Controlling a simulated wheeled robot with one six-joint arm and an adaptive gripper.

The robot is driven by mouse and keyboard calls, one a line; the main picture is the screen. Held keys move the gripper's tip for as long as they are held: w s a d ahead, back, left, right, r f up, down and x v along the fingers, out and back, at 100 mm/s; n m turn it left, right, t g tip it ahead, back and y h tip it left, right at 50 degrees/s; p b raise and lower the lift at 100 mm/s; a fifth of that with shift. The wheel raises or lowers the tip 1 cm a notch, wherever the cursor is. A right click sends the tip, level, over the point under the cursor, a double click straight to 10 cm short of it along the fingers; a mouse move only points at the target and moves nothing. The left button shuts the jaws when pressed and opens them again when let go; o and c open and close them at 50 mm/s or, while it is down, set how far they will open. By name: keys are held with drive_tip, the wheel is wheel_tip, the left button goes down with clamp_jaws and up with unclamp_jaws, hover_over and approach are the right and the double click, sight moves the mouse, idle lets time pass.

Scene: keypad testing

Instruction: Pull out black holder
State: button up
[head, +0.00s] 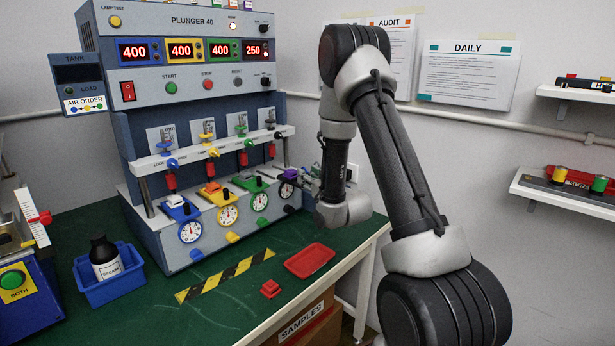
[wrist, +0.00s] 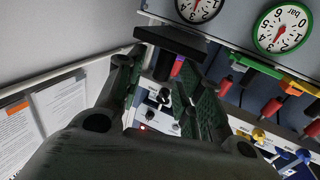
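The black holder (wrist: 170,40) shows as a dark flat slab at the top middle of the wrist view, below a gauge. A small purple-and-red part (wrist: 177,67) sits by it. In the head view, a purple piece (head: 290,174) marks the rightmost station of the plunger machine (head: 160,235); the holder there is small and partly hidden. My gripper (head: 312,176) is at that station's right side. In the wrist view my gripper (wrist: 165,85) is open, one finger on each side of the gap, with the slab by the fingertips. Contact cannot be told.
Blue (head: 175,213), yellow (head: 209,197) and green (head: 244,185) holders stand in a row to the left. A red tray (head: 310,261) and a red block (head: 270,288) lie on the green bench (head: 235,300). A blue bin (head: 112,290) holds a dark bottle (head: 103,252).

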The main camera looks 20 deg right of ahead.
drive_tip(key=s, duration=0.6)
drive_tip(key=shift+d, duration=0.2)
